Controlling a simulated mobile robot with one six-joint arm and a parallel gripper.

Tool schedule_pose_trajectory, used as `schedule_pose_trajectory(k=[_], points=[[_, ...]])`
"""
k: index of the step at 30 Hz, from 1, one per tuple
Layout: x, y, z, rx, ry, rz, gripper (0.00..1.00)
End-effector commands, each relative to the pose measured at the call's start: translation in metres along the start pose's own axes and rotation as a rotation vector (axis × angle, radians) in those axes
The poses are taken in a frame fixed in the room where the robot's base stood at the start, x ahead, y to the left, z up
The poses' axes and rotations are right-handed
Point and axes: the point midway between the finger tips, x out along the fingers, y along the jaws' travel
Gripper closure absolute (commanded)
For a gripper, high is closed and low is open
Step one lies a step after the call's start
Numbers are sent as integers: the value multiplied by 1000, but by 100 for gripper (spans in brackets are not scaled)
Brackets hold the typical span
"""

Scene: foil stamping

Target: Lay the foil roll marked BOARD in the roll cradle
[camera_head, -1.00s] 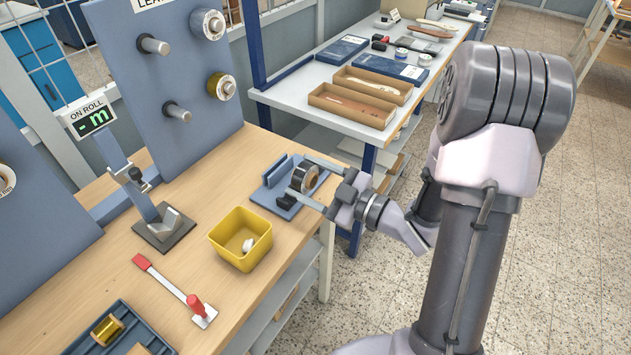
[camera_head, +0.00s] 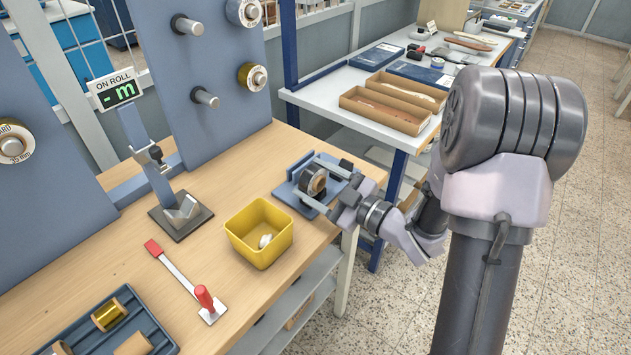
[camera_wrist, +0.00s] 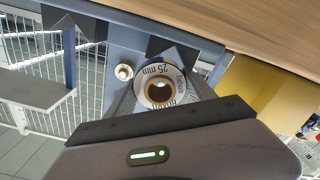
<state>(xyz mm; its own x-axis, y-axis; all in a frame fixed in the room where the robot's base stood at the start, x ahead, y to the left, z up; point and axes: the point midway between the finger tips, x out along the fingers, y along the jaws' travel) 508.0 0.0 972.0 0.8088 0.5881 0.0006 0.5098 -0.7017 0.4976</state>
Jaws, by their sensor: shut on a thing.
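My gripper (camera_head: 323,185) is shut on a foil roll (camera_head: 313,183) with a dark wound band and a brown core. In the wrist view its end (camera_wrist: 158,88) has a white ring label reading "25 mm", with partly legible letters that look like BOARD. The roll is at a blue-grey fixture (camera_head: 291,193) near the bench's right edge, which looks like the roll cradle. A dark V-shaped part (camera_wrist: 181,50) shows behind the roll in the wrist view. I cannot tell whether the roll touches the fixture. The fingertips are partly hidden by the roll.
A yellow bin (camera_head: 240,232) with a white item stands left of the fixture. A ribbed blue tray (camera_head: 150,327) holds rolls. Pegs carry rolls on upright panels (camera_head: 215,60).

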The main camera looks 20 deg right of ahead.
Motion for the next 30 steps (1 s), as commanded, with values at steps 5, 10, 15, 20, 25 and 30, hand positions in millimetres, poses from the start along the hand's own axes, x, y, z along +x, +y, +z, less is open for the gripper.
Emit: schedule_pose_trajectory(k=[5,10,15,20,25,30], points=[[0,-1,1,0,0,0,86],[0,-1,1,0,0,0,35],[0,-1,1,0,0,0,12],[0,-1,1,0,0,0,12],[-7,0,1,2,-2,0,12],[-44,2,0,3,-5,4,12]])
